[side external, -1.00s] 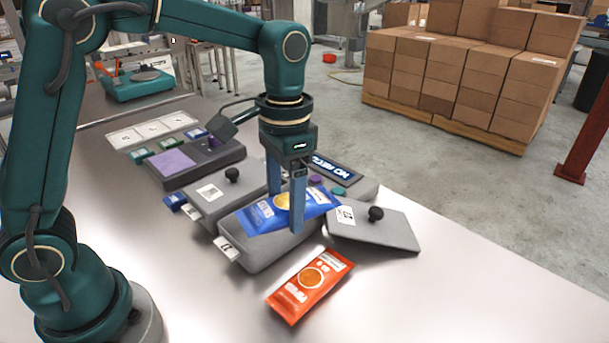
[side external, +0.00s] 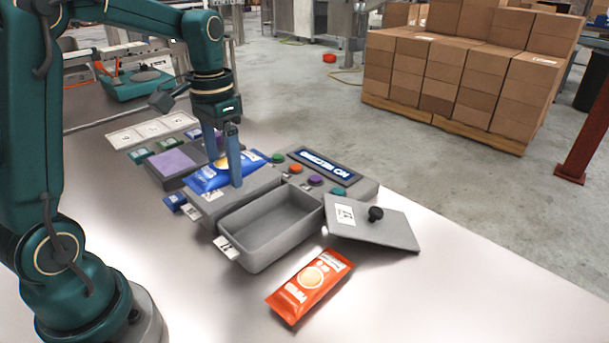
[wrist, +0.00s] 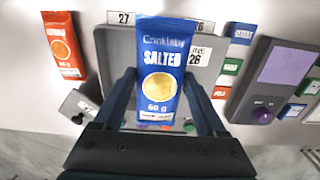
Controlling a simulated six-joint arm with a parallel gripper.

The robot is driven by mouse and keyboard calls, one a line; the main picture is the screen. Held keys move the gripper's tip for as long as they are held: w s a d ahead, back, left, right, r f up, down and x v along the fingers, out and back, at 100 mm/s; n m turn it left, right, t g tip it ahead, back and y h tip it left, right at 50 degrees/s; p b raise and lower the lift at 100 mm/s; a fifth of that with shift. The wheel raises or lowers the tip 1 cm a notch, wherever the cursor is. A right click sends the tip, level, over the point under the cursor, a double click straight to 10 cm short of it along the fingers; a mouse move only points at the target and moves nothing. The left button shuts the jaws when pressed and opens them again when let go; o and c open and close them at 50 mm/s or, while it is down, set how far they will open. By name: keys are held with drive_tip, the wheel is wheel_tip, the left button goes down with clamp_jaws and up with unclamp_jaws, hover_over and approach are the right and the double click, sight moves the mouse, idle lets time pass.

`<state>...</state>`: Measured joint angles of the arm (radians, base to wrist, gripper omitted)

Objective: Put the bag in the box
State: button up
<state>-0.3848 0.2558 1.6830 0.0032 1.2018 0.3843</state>
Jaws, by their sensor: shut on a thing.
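My gripper (side external: 225,172) is shut on a blue bag marked "SALTED" (side external: 201,181). The bag also shows between the fingers in the wrist view (wrist: 159,60). In the side view the bag is above or just behind the lidded grey box (side external: 238,203); I cannot tell the gap. An open grey box (side external: 262,258) stands in front of it, to the right, and looks empty. A grey lid with a black knob (side external: 390,232) leans against its right end. An orange bag (side external: 311,284) lies on the table in front; it also shows in the wrist view (wrist: 64,45).
A grey panel with a display and coloured buttons (side external: 330,172) stands behind the boxes. A grey unit with a purple screen (side external: 173,162) and several small coloured blocks (side external: 139,156) are at the left. The table's front right is clear.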

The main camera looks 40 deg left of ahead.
drive_tip(key=shift+w+d+f, duration=0.65)
drive_tip(key=shift+d+f, duration=0.4)
drive_tip(key=shift+f, duration=0.35)
drive_tip(key=shift+w+d+f, duration=0.65)
drive_tip(key=shift+d+f, duration=0.45)
drive_tip(key=shift+f, duration=0.35)
drive_tip(key=shift+w+d+f, duration=0.65)
drive_tip(key=shift+d+f, duration=0.4)
drive_tip(key=shift+f, duration=0.35)
drive_tip(key=shift+f, duration=0.15)
drive_tip(key=shift+f, duration=0.45)
drive_tip(key=o, duration=1.1)
